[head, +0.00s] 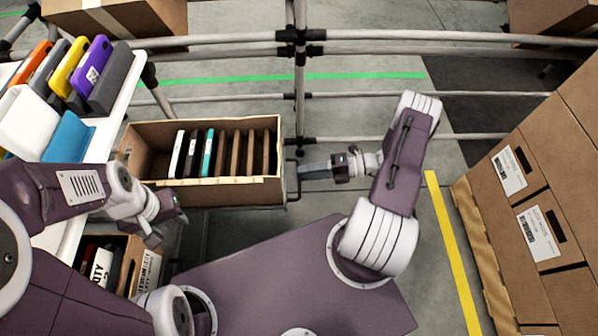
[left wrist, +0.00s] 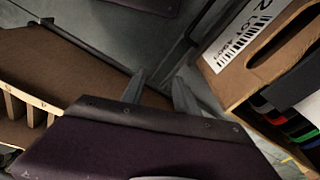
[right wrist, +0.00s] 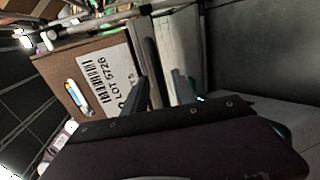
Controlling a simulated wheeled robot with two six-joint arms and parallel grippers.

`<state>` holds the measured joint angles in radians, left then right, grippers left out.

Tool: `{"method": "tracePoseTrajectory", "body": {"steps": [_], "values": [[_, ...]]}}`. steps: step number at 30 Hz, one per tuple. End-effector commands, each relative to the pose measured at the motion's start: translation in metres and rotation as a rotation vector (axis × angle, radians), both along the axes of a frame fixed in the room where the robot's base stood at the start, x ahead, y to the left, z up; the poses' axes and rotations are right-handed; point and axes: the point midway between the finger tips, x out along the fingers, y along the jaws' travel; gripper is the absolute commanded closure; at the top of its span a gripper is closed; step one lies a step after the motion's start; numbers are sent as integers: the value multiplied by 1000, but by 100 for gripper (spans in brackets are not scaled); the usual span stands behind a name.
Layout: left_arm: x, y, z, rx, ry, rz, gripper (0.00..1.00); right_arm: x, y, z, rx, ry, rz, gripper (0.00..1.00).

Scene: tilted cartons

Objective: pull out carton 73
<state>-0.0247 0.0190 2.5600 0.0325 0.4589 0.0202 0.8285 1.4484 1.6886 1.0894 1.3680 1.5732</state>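No number 73 is readable on any carton. An open carton (head: 225,192) with several upright slabs and dividers lies on the rack in the head view. A labelled carton (right wrist: 60,70) reading LOT 5726 shows in the right wrist view. My right gripper (head: 308,172) is beside the open carton's right end, with fingers apart and nothing visibly held. A lower carton (head: 130,262) with a white label stands at lower left; a labelled carton (left wrist: 275,60) holding coloured items shows in the left wrist view. My left gripper (head: 172,222) is open and empty between the two left cartons.
Stacked labelled cartons (head: 530,215) on a pallet stand at right. Rack tubes (head: 420,35) cross the back.

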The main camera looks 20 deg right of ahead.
Motion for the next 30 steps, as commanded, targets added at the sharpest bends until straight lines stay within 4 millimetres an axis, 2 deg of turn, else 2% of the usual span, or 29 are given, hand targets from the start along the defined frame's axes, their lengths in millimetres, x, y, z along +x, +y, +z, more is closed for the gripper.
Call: {"method": "tracePoseTrajectory", "body": {"steps": [1, 3, 9, 30], "values": [[0, 0, 10, 0, 0, 0, 64, -3, -13, 8, -3, -2, -5, 68], [0, 0, 15, 0, 0, 0, 64, -9, -27, 10, -2, -2, -6, 68], [0, 0, 21, 0, 0, 0, 64, -19, -53, 13, -1, 0, -2, 68], [0, 0, 21, 0, 0, 0, 64, -20, -56, 13, -1, 0, 0, 68]]}}
